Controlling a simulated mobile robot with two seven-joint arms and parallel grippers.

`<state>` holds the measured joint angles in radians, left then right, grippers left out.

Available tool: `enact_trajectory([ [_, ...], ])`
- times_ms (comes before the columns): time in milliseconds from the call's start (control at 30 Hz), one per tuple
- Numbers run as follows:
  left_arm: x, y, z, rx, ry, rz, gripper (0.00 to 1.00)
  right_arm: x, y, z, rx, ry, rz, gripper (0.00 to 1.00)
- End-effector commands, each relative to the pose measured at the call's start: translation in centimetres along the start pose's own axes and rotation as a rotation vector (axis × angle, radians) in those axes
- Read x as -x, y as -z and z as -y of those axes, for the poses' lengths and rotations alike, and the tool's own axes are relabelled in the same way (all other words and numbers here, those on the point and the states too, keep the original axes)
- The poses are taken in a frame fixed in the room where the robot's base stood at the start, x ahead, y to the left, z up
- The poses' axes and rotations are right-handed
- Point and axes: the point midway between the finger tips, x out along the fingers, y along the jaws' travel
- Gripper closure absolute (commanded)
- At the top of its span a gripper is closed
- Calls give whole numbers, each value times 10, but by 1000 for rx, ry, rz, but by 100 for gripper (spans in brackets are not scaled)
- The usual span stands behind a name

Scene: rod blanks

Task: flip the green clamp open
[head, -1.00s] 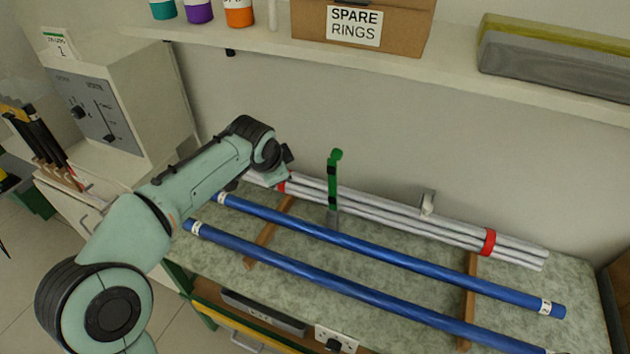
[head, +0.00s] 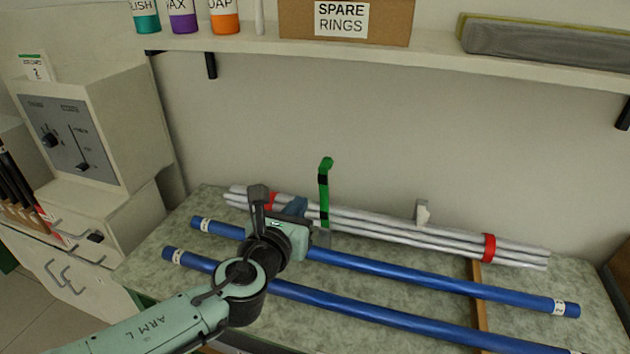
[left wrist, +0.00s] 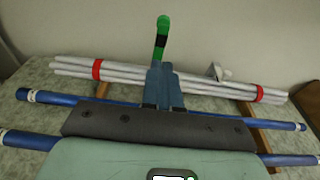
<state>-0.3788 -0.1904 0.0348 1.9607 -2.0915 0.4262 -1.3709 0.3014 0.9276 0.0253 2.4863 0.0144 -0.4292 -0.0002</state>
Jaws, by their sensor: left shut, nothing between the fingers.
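The green clamp (head: 325,187) shows as a green lever with black bands and a bent tip. It stands nearly upright at the grey rod bundle (head: 400,234); its lower end is partly behind my left gripper (head: 300,207). The gripper is shut and empty, just left of the lever in the head view. In the left wrist view the shut blue-grey fingers (left wrist: 161,72) point at the clamp (left wrist: 161,40) and hide its lower part. I cannot tell whether they touch it. My right gripper is not in view.
Two blue rods (head: 430,275) lie in front of the bundle, under my left wrist. Red bands (head: 489,247) wrap the bundle. A small whitish bracket (head: 422,212) stands behind it. A shelf (head: 430,52) with a spare rings box (head: 345,22) is above. The wall space between is clear.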

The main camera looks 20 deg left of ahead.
Motion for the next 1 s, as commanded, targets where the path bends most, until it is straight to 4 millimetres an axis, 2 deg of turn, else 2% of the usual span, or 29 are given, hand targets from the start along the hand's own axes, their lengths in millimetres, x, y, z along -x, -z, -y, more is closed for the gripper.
enact_trajectory([
  [100,-28,2,1,-1,0,-3,100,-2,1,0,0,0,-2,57],
  [300,-70,1,0,1,-1,-3,100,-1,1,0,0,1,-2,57],
  [500,-99,-10,-1,2,-3,-1,100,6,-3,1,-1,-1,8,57],
  [700,-110,-13,0,3,-1,-1,100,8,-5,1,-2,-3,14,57],
  [1000,-111,-12,-1,4,-2,0,100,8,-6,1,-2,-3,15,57],
])
